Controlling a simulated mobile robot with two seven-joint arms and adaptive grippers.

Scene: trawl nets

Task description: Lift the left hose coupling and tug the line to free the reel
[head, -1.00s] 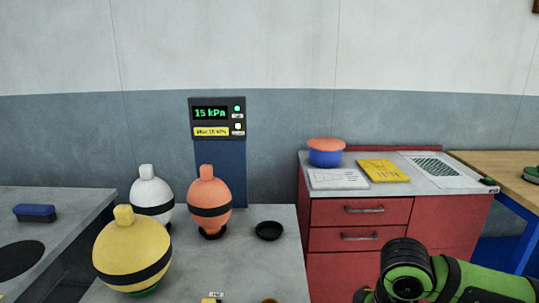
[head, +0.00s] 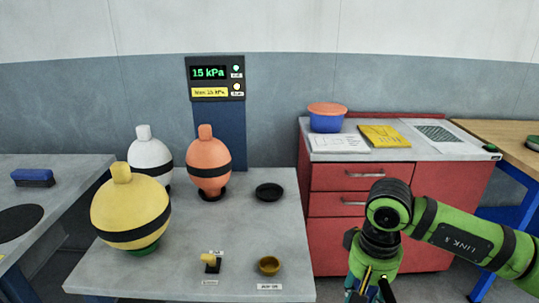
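I see no hose coupling, line or reel that I can make out. A small yellow piece on a dark base (head: 211,262) stands at the front of the grey table, with small labels by it. A brass-coloured round cup (head: 268,265) sits to its right, with a label in front. I cannot tell whether either is a coupling. My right gripper (head: 371,292) hangs at the bottom edge, right of the table and apart from these pieces. Its fingertips are cut off by the frame, so its opening is unclear. My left gripper is out of view.
Yellow (head: 130,212), white (head: 149,158) and orange (head: 208,165) floats stand on the grey table (head: 200,288), with a black dish (head: 269,192). A gauge panel (head: 215,78) reads 15 kPa. A red cabinet (head: 335,178) stands behind my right arm.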

